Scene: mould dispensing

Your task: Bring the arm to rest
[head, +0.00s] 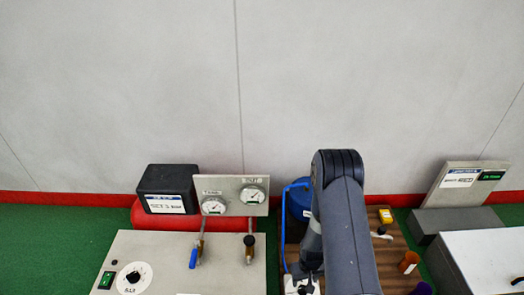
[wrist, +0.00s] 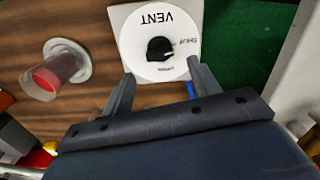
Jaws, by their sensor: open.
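My arm shows in the head view at right of centre, bent over the brown wooden board (head: 392,255). Beyond the fingertips is a white plate with a round VENT dial (wrist: 136,40) and a black knob (wrist: 160,50). The fingertips appear near the dial's lower edge; I cannot tell whether they touch it.
In the head view, a gauge panel (head: 232,188), a black box (head: 168,181) and a control box (head: 205,258) are left of my arm. A grey box (head: 455,222) is right.

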